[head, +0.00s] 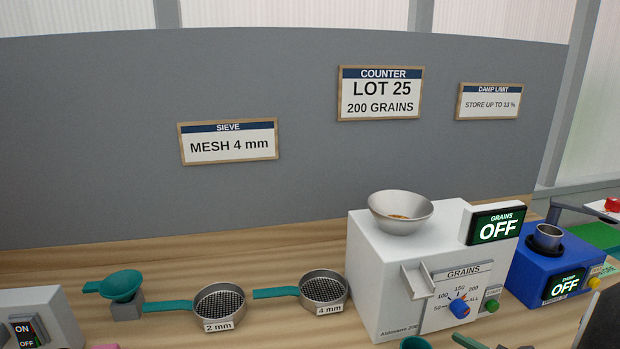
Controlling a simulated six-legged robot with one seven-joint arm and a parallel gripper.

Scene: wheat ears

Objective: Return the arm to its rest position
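My gripper does not show in the head view, and no part of my arm can be made out with certainty. Whether the gripper is open, shut or holding anything is hidden. The grain counter (388,283) is a white box with a metal hopper (400,226) on top that has some grain in it. Its display (497,226) reads OFF. Its blue dial (459,308) sits below the GRAINS scale, beside a green button (491,305).
A 2 mm sieve (219,303) and a 4 mm sieve (323,288) lie on the wooden bench (170,258). A teal scoop (121,285) is to their left. A blue damp meter (533,262) reading OFF stands right. Signs hang on the grey panel (100,130) behind.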

